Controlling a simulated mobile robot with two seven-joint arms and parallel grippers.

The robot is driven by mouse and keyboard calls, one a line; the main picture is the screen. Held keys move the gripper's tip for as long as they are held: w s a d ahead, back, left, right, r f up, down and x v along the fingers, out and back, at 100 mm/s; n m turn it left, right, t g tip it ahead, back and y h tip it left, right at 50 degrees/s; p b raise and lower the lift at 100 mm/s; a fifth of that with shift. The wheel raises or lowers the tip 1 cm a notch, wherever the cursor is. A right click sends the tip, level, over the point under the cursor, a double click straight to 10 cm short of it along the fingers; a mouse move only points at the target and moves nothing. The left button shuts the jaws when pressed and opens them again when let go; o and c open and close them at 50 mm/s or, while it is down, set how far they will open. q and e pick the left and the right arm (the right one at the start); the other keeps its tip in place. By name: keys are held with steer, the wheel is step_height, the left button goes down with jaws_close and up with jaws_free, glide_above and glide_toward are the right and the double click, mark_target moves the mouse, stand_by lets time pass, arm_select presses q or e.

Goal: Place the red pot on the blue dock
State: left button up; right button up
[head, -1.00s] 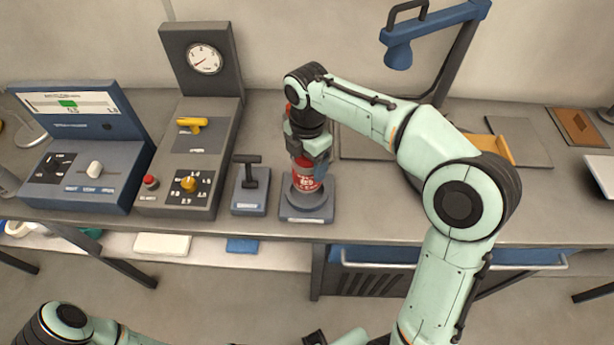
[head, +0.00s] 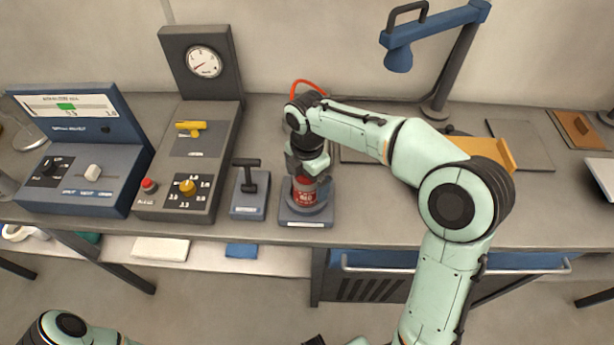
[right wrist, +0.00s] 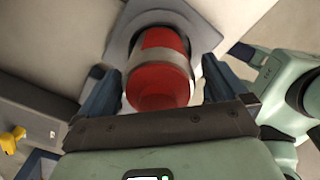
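The red pot (head: 305,192), a red cylinder with a pale band, stands upright in the round seat of the blue-grey dock (head: 290,218) near the bench's front edge. In the right wrist view the pot (right wrist: 160,88) sits between the two blue fingers of my right gripper (right wrist: 162,92), with a gap on each side. The gripper is open and not touching the pot's sides there. In the head view my right gripper (head: 307,163) is just above the pot and hides its top. My left arm shows at the bottom left; its gripper is out of view.
A T-handle unit (head: 249,188) stands close left of the dock. Further left are a gauge panel (head: 203,62) and a slider console (head: 85,185). A blue lamp (head: 398,58) and an orange-yellow block (head: 490,150) are to the right. A red loop (head: 308,84) shows behind my right wrist.

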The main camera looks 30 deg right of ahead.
step_height(320, 180, up, 12)
steer(key=shift+r+p, duration=0.2)
steer(key=shift+p, duration=1)
arm_select(q)
steer(key=w+r, duration=0.2)
steer(key=r, duration=0.1)
steer(key=shift+w+r, duration=0.1)
steer(key=shift+w, duration=0.05)
